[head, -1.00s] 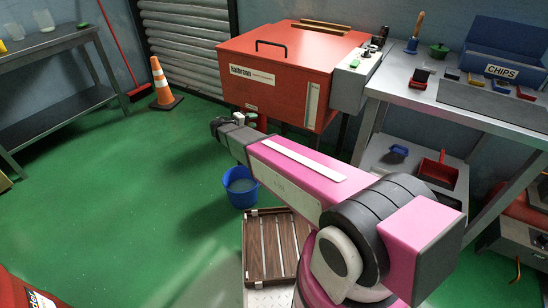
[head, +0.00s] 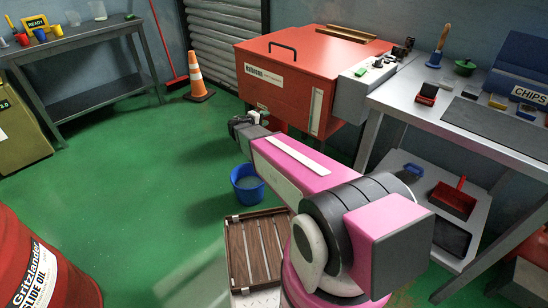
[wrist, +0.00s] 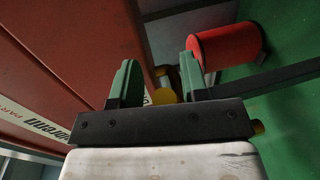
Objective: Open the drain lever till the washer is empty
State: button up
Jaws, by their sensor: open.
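The washer (head: 292,84) is a red box with a closed lid and black handle, standing at the back centre. Its red side (wrist: 60,60) fills the left of the wrist view. My gripper (head: 243,124) is in front of the washer's lower part. In the wrist view my gripper (wrist: 158,80) is open, its two green fingers apart and nothing held. A brassy fitting (wrist: 165,88) shows beyond and between the fingers. A red cylinder (wrist: 229,48), possibly the drain lever's grip, is beside the right finger, outside the gap. The lever is not clear in the head view.
A blue bucket (head: 246,184) stands on the green floor below my gripper. A slatted wooden crate (head: 255,247) is nearer. A steel bench (head: 420,98) is at right, a red drum (head: 50,270) at left, an orange cone (head: 198,82) at back. The left-centre floor is clear.

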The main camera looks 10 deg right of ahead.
jog(key=shift+d, duration=0.15)
jog(key=v, duration=1.1)
jog(key=s+d+f+m+g+y, duration=0.2)
jog(key=s+d+m+g+y, duration=0.1)
jog(key=s, duration=0.7)
jog(key=s+d+f+m+g+y, duration=0.2)
jog(key=s+d+g+y, duration=0.3)
jog(key=s+y, duration=0.3)
jog(key=shift+s+d+m+g, duration=0.4)
jog(key=shift+s+d+m, duration=0.35)
jog(key=shift+s, duration=0.15)
jog(key=shift+w+f, duration=0.1)
